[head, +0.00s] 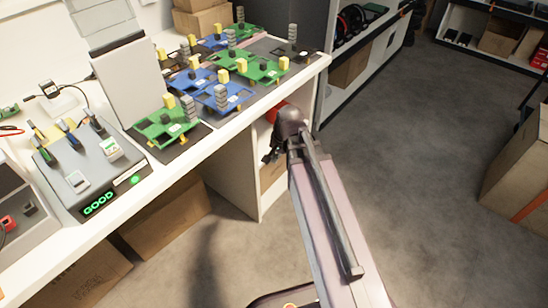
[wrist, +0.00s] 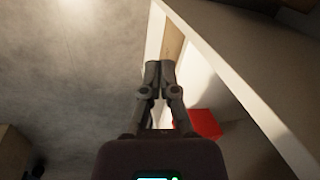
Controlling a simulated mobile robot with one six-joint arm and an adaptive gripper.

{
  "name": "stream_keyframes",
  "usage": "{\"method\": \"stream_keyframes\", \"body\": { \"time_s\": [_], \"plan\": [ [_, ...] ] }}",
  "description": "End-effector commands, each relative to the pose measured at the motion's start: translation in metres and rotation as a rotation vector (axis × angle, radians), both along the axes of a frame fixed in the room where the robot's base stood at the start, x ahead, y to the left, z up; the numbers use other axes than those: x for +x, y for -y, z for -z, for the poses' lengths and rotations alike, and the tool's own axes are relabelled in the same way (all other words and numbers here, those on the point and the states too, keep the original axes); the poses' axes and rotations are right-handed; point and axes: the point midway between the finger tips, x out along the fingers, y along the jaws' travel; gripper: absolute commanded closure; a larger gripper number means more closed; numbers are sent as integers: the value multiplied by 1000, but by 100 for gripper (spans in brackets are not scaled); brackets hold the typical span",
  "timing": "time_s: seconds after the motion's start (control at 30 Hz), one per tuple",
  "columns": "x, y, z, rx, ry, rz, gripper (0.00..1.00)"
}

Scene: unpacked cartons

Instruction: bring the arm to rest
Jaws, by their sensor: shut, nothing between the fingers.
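My arm reaches out from the bottom of the head view toward the front of the white workbench (head: 222,135). My gripper shows in the wrist view (wrist: 159,72) with its two fingers together and nothing between them. In the head view the gripper is mostly hidden behind the wrist, and only a dark part of it shows. It is in front of the bench's edge, over the floor, and I see no contact with the bench.
Green and blue circuit boards (head: 222,97) stand on the bench, beside a grey test device (head: 95,168) reading GOOD. Cardboard boxes (head: 168,218) sit under the bench. A red object (wrist: 204,123) is near the gripper. A carton (head: 515,165) stands at right. The grey floor (head: 420,200) between is clear.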

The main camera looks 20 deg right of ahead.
Motion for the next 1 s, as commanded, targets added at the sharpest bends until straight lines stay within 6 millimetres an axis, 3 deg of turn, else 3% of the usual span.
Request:
{"method": "stream_keyframes", "body": {
  "time_s": [0.57, 1.0],
  "plan": [
    [-5, -1, 1, -19, -1, -45, 100],
    [-45, -6, 5, -175, -35, -483, 100]
  ]
}}
